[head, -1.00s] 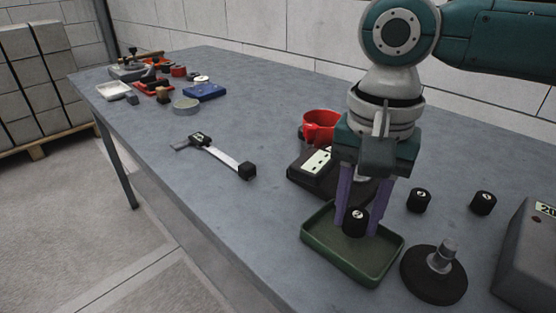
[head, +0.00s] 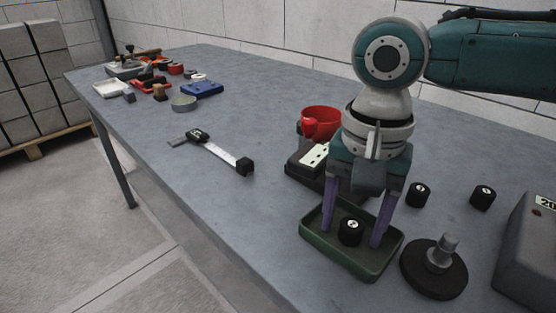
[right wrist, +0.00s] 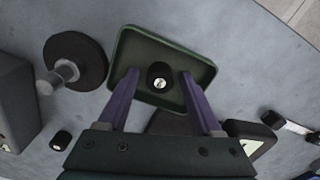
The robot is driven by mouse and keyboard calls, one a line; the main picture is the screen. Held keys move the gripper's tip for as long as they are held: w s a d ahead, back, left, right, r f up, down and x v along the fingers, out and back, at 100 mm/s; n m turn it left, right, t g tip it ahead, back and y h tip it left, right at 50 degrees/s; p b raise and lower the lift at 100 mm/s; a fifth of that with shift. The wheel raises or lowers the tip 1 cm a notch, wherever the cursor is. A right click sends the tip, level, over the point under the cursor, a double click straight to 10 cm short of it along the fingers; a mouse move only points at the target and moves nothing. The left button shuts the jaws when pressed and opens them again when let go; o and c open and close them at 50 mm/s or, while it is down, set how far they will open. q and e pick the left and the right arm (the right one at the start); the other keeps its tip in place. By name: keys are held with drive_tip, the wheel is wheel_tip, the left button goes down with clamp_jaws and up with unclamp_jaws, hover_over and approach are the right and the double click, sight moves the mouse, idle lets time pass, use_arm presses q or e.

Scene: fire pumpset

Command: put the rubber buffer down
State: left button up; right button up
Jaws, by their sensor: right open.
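In the right wrist view the buffer (right wrist: 160,76) sits between the two open fingers (right wrist: 158,88), inside the tray (right wrist: 205,72). My left gripper is in no view.
Two more black cylinders (head: 418,194) (head: 483,197) stand right of the gripper. A black disc with a metal stud (head: 434,274) is right of the tray. A dark scale-like device (head: 306,164) and red cup (head: 321,121) are behind. A caliper (head: 217,152) lies left.

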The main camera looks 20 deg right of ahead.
sight(353, 223)
wheel_tip(353, 223, up, 12)
drive_tip(key=p, duration=0.3)
drive_tip(key=s+a+f+n+t+y, duration=0.2)
drive_tip(key=s+a+f+n+y, duration=0.1)
drive_tip(key=s+a+f+n, duration=0.55)
drive_tip(key=s+d+n+h, duration=0.1)
drive_tip(key=s, duration=0.1)
drive_tip(key=s+d+n+t+h, duration=0.1)
drive_tip(key=s+d, duration=0.1)
drive_tip(key=s, duration=0.1)
drive_tip(key=s+d+n, duration=0.1)
drive_tip(key=s+d, duration=0.1)
drive_tip(key=shift+s+d+r+t+h, duration=0.15)
drive_tip(key=shift+s+r+t+h, duration=0.15)
drive_tip(key=shift+s+h, duration=0.1)
drive_tip(key=shift+d, duration=0.1)
drive_tip(key=shift+s, duration=0.1)
